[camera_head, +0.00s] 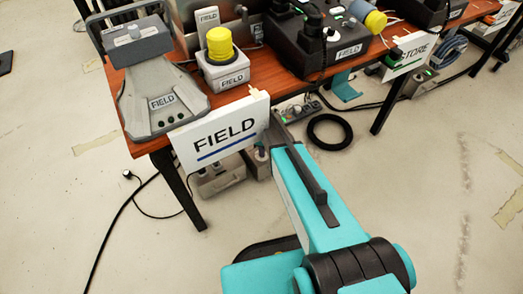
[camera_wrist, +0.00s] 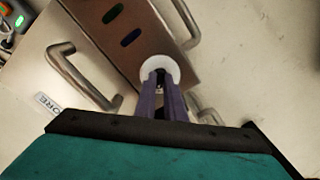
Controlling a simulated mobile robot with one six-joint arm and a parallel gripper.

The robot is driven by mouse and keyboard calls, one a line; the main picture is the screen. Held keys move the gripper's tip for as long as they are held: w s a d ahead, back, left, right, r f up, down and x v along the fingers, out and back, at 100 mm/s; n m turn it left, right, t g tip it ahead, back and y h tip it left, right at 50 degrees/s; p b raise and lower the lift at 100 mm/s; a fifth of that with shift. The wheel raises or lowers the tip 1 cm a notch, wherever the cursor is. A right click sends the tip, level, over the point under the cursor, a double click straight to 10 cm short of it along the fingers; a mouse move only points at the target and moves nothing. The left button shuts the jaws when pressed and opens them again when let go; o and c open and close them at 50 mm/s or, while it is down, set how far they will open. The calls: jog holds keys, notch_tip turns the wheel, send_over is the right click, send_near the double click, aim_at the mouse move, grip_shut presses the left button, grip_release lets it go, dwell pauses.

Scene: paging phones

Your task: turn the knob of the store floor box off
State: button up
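In the wrist view a metal box with a brown panel (camera_wrist: 100,42) fills much of the picture. A small label (camera_wrist: 47,104), partly cut off and reading "ORE", lies by its left handle. A round white knob base (camera_wrist: 146,66) sits on the panel. My gripper (camera_wrist: 161,76) is right at it, its two dark purple fingers close together over the disc. A small grey part shows between the tips; I cannot tell whether they clamp it. The knob's setting is hidden. In the head view I cannot make out my fingers; my arm reaches to the table's front.
Metal handles (camera_wrist: 82,76) stand out beside the panel, with another handle (camera_wrist: 182,24) at its right. The wooden table (camera_head: 262,76) carries several devices. A FIELD sign (camera_head: 222,134) hangs at its front, a STORE sign (camera_head: 411,55) farther right. Cables and a black coil (camera_head: 329,132) lie on the floor.

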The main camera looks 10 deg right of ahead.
jog(key=o, duration=0.4)
jog(key=shift+o, duration=0.2)
notch_tip(320, 180, up, 8)
jog(key=shift+f+p, duration=0.25)
jog(key=shift+p, duration=0.6)
jog(key=s+r+m+g+p, duration=0.1)
jog(key=s+r+m+p, duration=0.3)
jog(key=s, duration=1)
jog(key=s+r+m+g+p, duration=0.2)
jog(key=s+r+m+p, duration=0.2)
jog(key=s+p, duration=0.5)
jog(key=s+r+m+g+p, duration=0.2)
jog(key=s+r+m+p, duration=0.2)
jog(key=s, duration=1.5)
jog(key=p, duration=0.3)
jog(key=shift+s+a+m, duration=0.2)
jog(key=shift+a+m, duration=0.15)
jog(key=shift+m, duration=0.05)
